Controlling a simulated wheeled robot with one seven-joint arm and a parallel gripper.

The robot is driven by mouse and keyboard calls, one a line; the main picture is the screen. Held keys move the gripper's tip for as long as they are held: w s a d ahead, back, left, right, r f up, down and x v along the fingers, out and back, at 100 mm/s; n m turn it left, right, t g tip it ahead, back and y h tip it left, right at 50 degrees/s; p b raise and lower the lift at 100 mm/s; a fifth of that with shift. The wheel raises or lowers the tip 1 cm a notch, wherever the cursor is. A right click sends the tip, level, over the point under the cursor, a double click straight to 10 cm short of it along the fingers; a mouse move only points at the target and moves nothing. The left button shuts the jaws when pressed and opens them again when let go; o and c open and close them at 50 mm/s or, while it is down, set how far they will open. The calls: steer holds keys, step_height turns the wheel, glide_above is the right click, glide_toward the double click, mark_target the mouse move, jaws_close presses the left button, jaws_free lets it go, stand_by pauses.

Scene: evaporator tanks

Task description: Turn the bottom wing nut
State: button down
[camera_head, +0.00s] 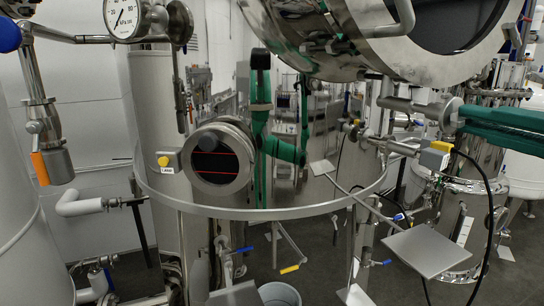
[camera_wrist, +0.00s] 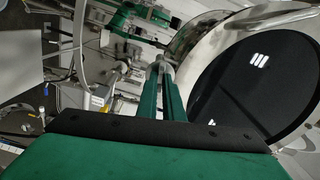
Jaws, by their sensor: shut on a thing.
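The bottom wing nut (camera_head: 446,108) is a grey metal piece at the end of a short metal shaft, just below the large round hatch (camera_head: 384,18) at the upper right of the head view. My green gripper (camera_head: 458,112) reaches in from the right edge and is shut on the wing nut. In the wrist view, the two green fingers (camera_wrist: 164,76) close on the metal nut (camera_wrist: 160,66) at the centre. The fingers hide part of it, so its exact angle is hard to tell. The hatch's dark glass (camera_wrist: 262,85) fills the right of the wrist view.
The polished tank (camera_head: 330,200) with a metal rim stands at the centre and reflects green arm parts. A round sight port (camera_head: 215,160) is on its left. A yellow-topped valve box (camera_head: 436,155), cables and a flat grey plate (camera_head: 420,250) lie below the gripper.

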steer(key=shift+n, duration=1)
steer(key=shift+n, duration=1)
steer(key=shift+n, duration=1.1)
steer(key=shift+n, duration=1)
